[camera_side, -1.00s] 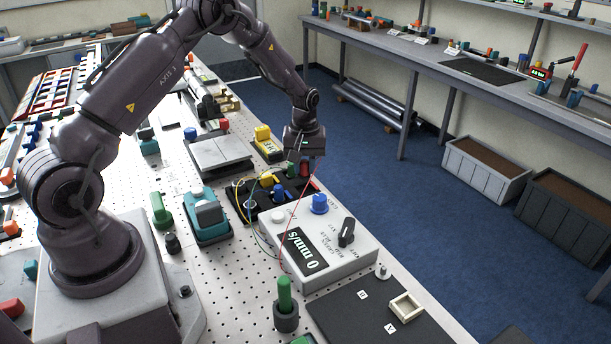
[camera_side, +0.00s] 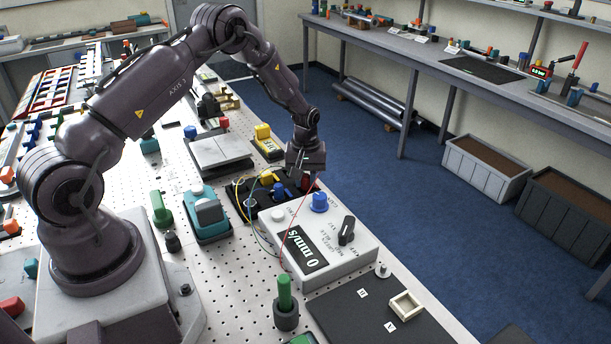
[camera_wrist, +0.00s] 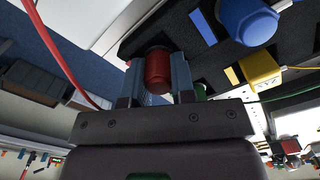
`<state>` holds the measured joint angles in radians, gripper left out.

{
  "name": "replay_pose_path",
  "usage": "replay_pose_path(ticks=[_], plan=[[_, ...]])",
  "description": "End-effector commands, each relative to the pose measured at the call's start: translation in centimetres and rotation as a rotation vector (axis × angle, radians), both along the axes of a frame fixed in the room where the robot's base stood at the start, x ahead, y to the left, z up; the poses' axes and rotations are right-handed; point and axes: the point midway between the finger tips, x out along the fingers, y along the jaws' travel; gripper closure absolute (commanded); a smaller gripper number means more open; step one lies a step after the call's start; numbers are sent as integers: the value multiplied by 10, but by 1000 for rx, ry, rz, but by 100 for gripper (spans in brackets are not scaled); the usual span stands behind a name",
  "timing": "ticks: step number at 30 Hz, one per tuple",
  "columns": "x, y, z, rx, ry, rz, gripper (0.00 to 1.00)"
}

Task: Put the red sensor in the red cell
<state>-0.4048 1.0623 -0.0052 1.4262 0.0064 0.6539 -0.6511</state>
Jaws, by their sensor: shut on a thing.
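The red sensor (camera_wrist: 158,72) is between my gripper's two fingers in the wrist view, and its far end meets or overlaps the dark tray (camera_wrist: 190,28). In the side view the red sensor (camera_side: 308,181) shows only as a small patch below my gripper (camera_side: 305,172), at the tray's far right end. My gripper (camera_wrist: 155,85) is shut on the red sensor and points down. The red cell is not clearly visible under the sensor. I cannot tell how deep the sensor sits. A red wire (camera_wrist: 62,58) runs off to the left in the wrist view.
A blue sensor (camera_wrist: 248,18), a yellow sensor (camera_wrist: 262,68) and a partly hidden green one (camera_wrist: 201,92) are beside my gripper.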

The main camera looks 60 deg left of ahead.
Motion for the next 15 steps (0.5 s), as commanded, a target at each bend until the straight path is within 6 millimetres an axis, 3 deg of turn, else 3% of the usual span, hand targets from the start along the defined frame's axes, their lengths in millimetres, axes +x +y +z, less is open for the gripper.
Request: replay_pose_path(ticks=[1,2,5,15], plan=[[0,0,0,0,-1,0,100],[0,0,0,1,0,0,74],[0,0,0,0,0,0,51],[0,0,4,0,-1,0,51]])
